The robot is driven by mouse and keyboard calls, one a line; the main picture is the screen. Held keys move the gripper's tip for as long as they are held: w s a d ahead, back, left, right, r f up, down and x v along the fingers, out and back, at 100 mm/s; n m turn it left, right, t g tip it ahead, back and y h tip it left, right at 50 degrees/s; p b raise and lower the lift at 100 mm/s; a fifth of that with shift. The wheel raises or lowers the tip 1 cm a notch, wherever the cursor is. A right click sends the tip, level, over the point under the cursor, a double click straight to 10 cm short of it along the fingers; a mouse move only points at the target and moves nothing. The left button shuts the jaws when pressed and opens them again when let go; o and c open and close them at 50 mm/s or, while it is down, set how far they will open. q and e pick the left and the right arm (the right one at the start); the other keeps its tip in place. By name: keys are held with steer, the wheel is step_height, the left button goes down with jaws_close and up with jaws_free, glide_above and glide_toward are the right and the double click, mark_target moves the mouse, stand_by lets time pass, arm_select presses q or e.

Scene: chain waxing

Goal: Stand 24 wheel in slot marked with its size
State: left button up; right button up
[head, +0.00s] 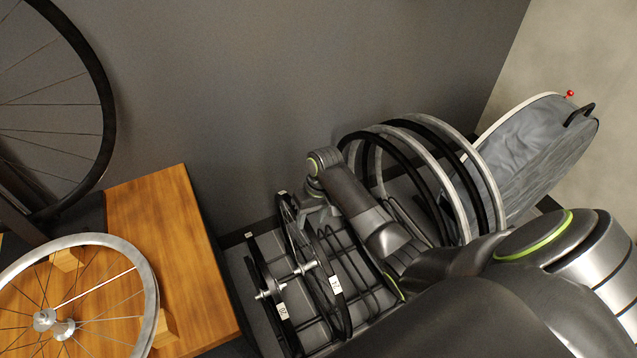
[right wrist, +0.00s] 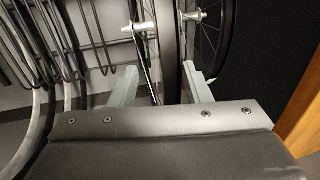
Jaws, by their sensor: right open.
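Two dark-tyred spoked wheels stand upright in a wire rack (head: 372,297). The left wheel (head: 262,283) has a white tag (head: 284,313) that seems to read 20. The right wheel (head: 318,262) has a white tag (head: 336,285) that I cannot read surely. My right gripper (head: 303,207) is at the far upper end of the right wheel. In the right wrist view its jaws (right wrist: 160,85) are open, with a black tyre (right wrist: 171,60) between the fingers. Contact is unclear. No mark reading 24 is legible. My left gripper is not in view.
A silver-rimmed wheel (head: 153,283) lies over a wooden bench (head: 165,215) at left. A large black wheel (head: 103,95) stands behind it. Several grey and black hoops (head: 470,190) stand right of the rack. A grey round bag (head: 535,150) leans by the wall.

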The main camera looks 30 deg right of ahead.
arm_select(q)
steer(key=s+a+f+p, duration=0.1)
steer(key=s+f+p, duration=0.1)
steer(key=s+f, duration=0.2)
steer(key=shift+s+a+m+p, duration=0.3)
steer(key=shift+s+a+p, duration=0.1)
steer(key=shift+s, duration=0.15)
arm_select(e)
step_height(320, 180, up, 12)
steer(key=d, duration=0.2)
steer(key=shift+d, duration=0.2)
steer(key=shift+r, duration=0.1)
